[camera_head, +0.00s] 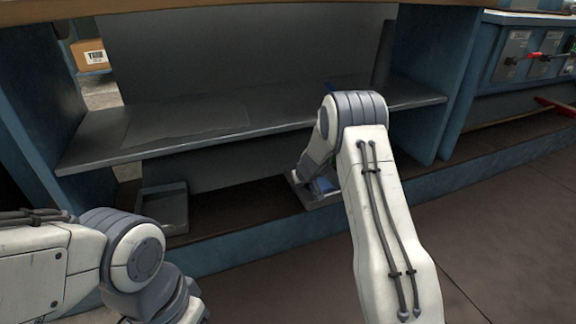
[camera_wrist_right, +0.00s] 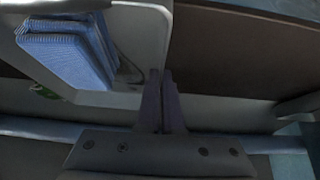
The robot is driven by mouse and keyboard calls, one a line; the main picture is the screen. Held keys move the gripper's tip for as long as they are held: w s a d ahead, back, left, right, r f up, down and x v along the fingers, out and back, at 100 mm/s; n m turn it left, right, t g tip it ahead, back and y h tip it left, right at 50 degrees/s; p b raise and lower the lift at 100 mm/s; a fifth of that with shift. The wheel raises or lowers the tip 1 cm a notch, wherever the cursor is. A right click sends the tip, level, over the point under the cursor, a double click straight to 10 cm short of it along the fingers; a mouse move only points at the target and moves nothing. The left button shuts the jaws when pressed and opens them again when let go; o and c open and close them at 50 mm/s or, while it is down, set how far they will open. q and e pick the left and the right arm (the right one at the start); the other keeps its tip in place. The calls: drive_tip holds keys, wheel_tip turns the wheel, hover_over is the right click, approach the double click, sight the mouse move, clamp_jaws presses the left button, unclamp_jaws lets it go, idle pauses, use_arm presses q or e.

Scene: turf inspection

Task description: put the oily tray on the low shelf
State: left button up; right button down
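A small grey tray (camera_head: 316,203) with folded blue cloth in it is low in the unit, at the front edge of the low shelf (camera_head: 245,205). It fills the upper left of the right wrist view (camera_wrist_right: 118,98), with the blue cloth (camera_wrist_right: 65,48) inside. My right gripper (camera_wrist_right: 160,73) has its dark fingers close together at this tray's side wall and looks shut on it. In the head view my own arm hides that gripper. Whether the tray rests on the shelf or hangs just above it, I cannot tell. My left arm shows at lower left; its gripper is out of view.
Another grey tray (camera_head: 176,229), seemingly empty, stands on the low shelf at left. A metal upper shelf (camera_head: 95,140) runs above both trays. Blue side panels (camera_head: 433,75) bound the unit. A cardboard box (camera_head: 92,55) is behind at upper left. Floor (camera_head: 500,230) at right is clear.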

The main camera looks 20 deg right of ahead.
sight(288, 177)
drive_tip(key=w+p, duration=0.1)
drive_tip(key=w, duration=0.3)
drive_tip(key=shift+w+a+r, duration=0.1)
drive_tip(key=shift+w+p, duration=0.35)
drive_tip(key=shift+w, duration=0.25)
drive_tip(key=shift+w+f+b, duration=0.3)
drive_tip(key=shift+w+b, duration=0.2)
drive_tip(key=shift+w, duration=0.2)
drive_tip(key=shift+w+f+b, duration=0.3)
drive_tip(key=shift+w+b, duration=0.15)
drive_tip(key=shift+w, duration=0.2)
use_arm(q)
drive_tip(key=shift+r, duration=0.35)
use_arm(e)
drive_tip(key=shift+f, duration=0.25)
use_arm(q)
drive_tip(key=shift+b, duration=0.3)
use_arm(e)
drive_tip(key=shift+f, duration=0.2)
drive_tip(key=c, duration=1.1)
unclamp_jaws()
use_arm(q)
drive_tip(key=shift+f, duration=0.1)
use_arm(e)
drive_tip(key=shift+r, duration=0.1)
